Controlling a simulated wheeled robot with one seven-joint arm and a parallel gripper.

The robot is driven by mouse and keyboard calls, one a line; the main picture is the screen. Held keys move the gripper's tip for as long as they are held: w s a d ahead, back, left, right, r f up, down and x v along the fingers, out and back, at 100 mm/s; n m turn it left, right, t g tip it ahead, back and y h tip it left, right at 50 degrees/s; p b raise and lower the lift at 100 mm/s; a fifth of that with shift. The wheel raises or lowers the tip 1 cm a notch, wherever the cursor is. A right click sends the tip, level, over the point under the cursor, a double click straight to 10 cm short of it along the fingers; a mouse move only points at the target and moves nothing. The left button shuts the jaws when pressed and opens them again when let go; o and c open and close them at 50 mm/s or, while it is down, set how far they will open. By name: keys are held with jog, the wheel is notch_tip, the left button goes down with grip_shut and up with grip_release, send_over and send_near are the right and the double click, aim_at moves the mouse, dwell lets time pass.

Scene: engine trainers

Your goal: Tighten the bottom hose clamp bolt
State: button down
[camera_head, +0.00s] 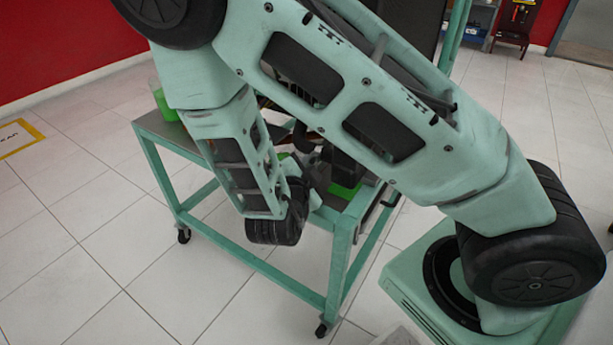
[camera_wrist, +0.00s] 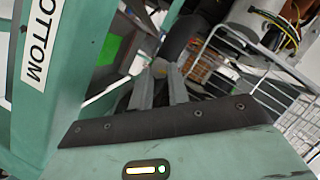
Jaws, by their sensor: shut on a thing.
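In the wrist view, my gripper (camera_wrist: 166,74) points away from the camera with its two grey fingers close together. Its tips are shut at the bottom hose clamp bolt, which is small and mostly hidden between them. A dark hose (camera_wrist: 184,36) rises just beyond the fingertips. A white label reading "BOTTOM" (camera_wrist: 38,45) is on a green frame post at the left.
The engine stands on a green wheeled frame (camera_head: 340,262). In the wrist view, a wire grille (camera_wrist: 255,75) and yellow and black wires (camera_wrist: 275,20) lie to the right. A bright green part (camera_wrist: 108,52) is at the left. The tiled floor around the frame is clear.

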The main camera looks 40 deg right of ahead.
jog(key=shift+s+f+m+t+b, duration=0.15)
jog(key=shift+m+t+b, duration=0.25)
jog(key=shift+m+b, duration=0.5)
jog(key=shift+b, duration=0.3)
jog(key=c, duration=1.3)
grip_release()
jog(key=shift+c, duration=0.2)
jog(key=p+v, duration=0.3)
jog(key=v, duration=1.4)
jog(key=shift+a, duration=0.2)
jog(key=shift+s, duration=0.1)
